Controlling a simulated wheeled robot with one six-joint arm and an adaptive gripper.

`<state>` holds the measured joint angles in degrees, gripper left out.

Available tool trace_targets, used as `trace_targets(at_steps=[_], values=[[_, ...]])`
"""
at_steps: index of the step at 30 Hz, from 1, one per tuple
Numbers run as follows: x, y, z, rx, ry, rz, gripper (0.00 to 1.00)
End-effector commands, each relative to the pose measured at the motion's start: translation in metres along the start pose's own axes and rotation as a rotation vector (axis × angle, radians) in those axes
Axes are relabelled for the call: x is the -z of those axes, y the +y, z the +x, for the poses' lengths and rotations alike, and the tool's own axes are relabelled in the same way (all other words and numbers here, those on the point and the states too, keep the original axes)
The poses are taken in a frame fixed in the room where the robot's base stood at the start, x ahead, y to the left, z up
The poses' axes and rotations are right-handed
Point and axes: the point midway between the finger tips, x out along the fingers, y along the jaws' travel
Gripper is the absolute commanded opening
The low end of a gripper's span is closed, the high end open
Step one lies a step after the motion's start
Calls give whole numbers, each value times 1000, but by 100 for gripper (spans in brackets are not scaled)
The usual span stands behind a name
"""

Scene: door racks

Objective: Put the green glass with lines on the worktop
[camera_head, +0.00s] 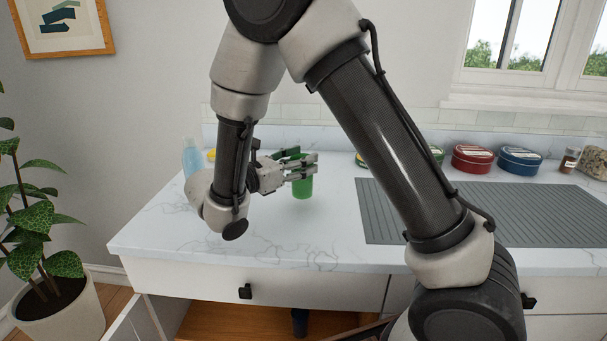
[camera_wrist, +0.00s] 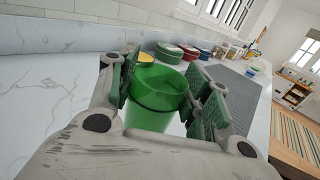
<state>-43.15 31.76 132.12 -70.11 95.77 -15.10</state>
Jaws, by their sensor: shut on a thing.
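The green glass (camera_head: 302,187) is upright between the fingers of my gripper (camera_head: 302,166), over the left part of the worktop (camera_head: 270,235). In the wrist view the green glass (camera_wrist: 157,92) shows its open rim and a dark line around its side. My gripper (camera_wrist: 168,98) is shut on it, with a finger on each side. The glass is at or just above the worktop's marble-patterned surface; I cannot tell whether its base touches. Its base is hidden in the wrist view.
A grey ribbed mat (camera_head: 470,215) lies on the right of the worktop. A red tin (camera_head: 472,159), a blue tin (camera_head: 519,160) and a small jar (camera_head: 570,160) stand along the back. A light blue bottle (camera_head: 191,156) stands at the back left. A lower compartment (camera_head: 240,320) is open below.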

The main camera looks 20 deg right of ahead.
Motion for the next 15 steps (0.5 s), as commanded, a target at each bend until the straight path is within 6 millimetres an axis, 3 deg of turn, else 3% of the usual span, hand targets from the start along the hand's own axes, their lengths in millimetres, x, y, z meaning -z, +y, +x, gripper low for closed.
trace_targets(at_steps=[7, 15], values=[[33, 0, 0, 1, -1, -3, 6], [36, 0, 0, 1, 0, 0, 6]])
